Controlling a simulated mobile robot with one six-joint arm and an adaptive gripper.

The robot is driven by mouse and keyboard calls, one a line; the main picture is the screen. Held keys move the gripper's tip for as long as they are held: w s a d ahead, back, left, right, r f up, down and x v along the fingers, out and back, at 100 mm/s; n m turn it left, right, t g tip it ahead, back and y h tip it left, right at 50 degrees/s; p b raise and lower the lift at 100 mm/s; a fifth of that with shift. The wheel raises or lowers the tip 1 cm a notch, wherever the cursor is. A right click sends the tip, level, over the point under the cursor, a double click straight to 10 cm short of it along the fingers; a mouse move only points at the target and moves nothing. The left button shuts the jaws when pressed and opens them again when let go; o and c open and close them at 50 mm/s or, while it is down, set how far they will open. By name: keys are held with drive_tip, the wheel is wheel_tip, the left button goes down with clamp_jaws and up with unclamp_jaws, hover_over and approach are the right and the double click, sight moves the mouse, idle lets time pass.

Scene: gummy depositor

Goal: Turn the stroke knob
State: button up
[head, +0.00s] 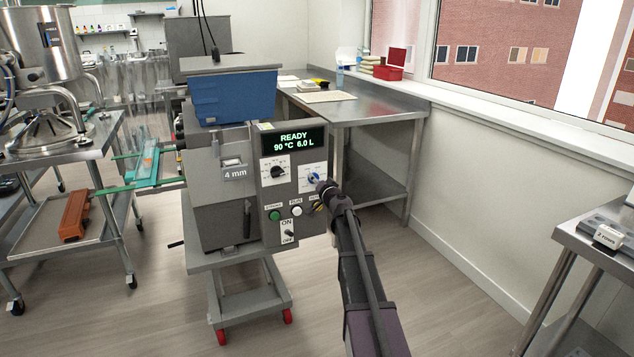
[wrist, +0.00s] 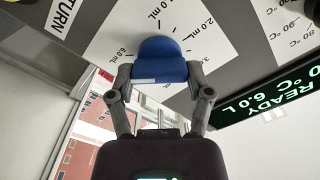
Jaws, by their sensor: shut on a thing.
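The stroke knob is a blue knob (wrist: 162,62) on a white dial marked in mL, on the front panel of the depositor (head: 225,205). In the wrist view my gripper (wrist: 160,80) is shut on the blue knob, with one finger on each side of it. The dial marks 1.0, 2.0 and 6.0 mL show around it; some marks are hidden behind the knob and fingers. In the head view the blue knob (head: 314,179) is partly covered by my gripper (head: 322,184). The display (head: 295,141) reads READY, 90 °C, 6.0 L.
A black temperature knob (head: 278,172) sits left of the blue knob. Green and white buttons (head: 296,211) and an ON/OFF switch (head: 290,233) lie below. A blue hopper (head: 235,97) tops the machine.

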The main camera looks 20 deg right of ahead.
drive_tip(key=shift+w+m, duration=0.1)
drive_tip(key=shift+m, duration=0.2)
drive_tip(key=o, duration=1.1)
drive_tip(key=shift+o, duration=0.2)
drive_tip(key=shift+s, duration=0.2)
drive_tip(key=s, duration=1.1)
drive_tip(key=shift+s, duration=0.35)
drive_tip(key=shift+a, duration=0.1)
